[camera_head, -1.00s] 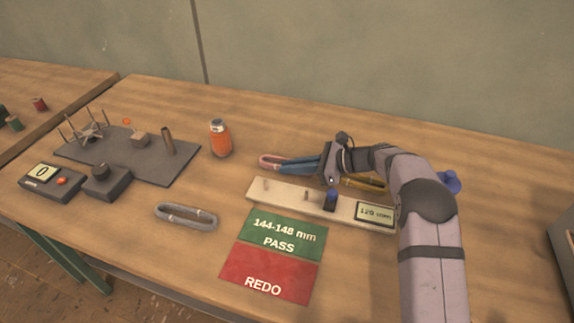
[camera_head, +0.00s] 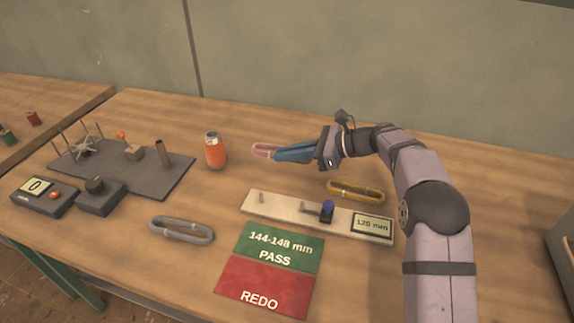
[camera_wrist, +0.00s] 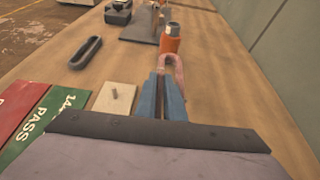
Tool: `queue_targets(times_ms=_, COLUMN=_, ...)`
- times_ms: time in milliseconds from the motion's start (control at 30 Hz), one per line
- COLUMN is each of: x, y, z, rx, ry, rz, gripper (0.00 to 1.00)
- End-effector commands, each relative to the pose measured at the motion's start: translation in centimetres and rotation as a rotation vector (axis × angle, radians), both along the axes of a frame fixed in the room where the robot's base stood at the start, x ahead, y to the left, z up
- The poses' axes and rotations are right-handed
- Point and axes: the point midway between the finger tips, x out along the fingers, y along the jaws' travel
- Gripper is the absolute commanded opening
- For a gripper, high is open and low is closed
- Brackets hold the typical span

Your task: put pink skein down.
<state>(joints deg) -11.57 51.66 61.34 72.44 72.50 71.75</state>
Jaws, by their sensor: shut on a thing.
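The pink skein (camera_head: 263,151) is a small looped bundle held at the tips of my gripper (camera_head: 280,153), whose blue fingers are shut on it. Part of the skein is hidden between the fingers. In the wrist view the pink skein (camera_wrist: 178,66) sticks out past the blue fingertips (camera_wrist: 162,76). My gripper points left, behind the pale measuring board (camera_head: 285,207). Whether the skein touches the table or hangs just above it, I cannot tell.
An orange bottle (camera_head: 215,151) stands left of the skein. A yellow skein (camera_head: 356,191) lies right of it, behind the board's display (camera_head: 372,226). A grey skein (camera_head: 181,229) lies front left, beside the green PASS (camera_head: 279,246) and red REDO (camera_head: 262,286) cards. A dark winder plate (camera_head: 120,165) is at left.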

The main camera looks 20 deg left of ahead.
Motion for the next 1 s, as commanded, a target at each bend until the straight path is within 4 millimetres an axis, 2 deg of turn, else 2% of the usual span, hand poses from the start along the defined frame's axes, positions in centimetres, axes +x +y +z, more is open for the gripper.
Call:
queue_targets(times_ms=467, x=0.0, y=0.0, z=2.6, rx=0.000, ry=0.000, rz=0.000, gripper=0.00)
queue_targets(times_ms=667, x=0.0, y=0.0, z=5.6, rx=0.000, ry=0.000, rz=0.000, gripper=0.00)
queue_targets(times_ms=1000, x=0.0, y=0.0, z=11.9, rx=0.000, ry=0.000, rz=0.000, gripper=0.00)
